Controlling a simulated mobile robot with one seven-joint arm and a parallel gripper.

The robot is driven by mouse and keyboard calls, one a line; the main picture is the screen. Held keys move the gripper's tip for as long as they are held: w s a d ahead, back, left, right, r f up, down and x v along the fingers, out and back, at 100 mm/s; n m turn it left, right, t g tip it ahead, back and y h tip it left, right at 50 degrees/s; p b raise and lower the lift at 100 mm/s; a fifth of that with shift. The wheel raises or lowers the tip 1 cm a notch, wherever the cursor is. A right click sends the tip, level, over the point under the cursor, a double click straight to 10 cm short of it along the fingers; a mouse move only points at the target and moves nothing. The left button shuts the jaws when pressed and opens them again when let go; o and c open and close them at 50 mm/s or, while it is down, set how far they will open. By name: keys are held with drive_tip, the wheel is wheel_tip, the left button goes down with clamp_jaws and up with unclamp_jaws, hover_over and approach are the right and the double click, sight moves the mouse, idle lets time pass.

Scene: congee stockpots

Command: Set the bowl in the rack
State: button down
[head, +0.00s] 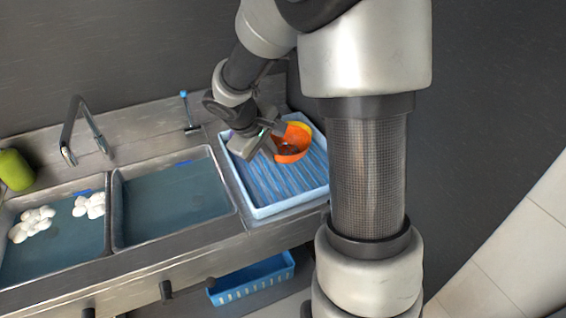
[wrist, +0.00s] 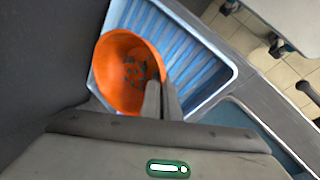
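The orange bowl (head: 294,156) is over the blue ribbed rack (head: 262,188) on the right of the counter. In the wrist view the bowl (wrist: 113,72) is tilted, its open side with a dark pattern facing the camera. My gripper (head: 272,140) is at the bowl's left side in the head view. In the wrist view its two fingers (wrist: 161,88) are close together on the bowl's near right rim, one inside and one outside. The rack's ribs (wrist: 180,55) show beyond the bowl. Whether the bowl touches the rack I cannot tell.
Two sink basins lie left of the rack; the left one holds white rounded pieces (head: 32,222), the right one (head: 170,200) looks clear. A tap (head: 85,130) and a green container (head: 15,170) stand behind. A blue basket (head: 252,280) sits below the counter.

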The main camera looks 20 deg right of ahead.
wheel_tip(320, 180, down, 9)
drive_tip(key=shift+f+b, duration=0.1)
drive_tip(key=shift+b, duration=0.7)
drive_tip(key=c, duration=2.5)
unclamp_jaws()
drive_tip(key=shift+f, duration=0.2)
drive_tip(key=o, duration=0.5)
drive_tip(key=shift+r, duration=0.15)
drive_tip(key=shift+r, duration=0.25)
drive_tip(key=p+v, duration=0.1)
drive_tip(key=v, duration=1)
drive_tip(key=shift+a+r+p, duration=0.2)
drive_tip(key=shift+r+p, duration=0.1)
drive_tip(key=shift+p, duration=0.1)
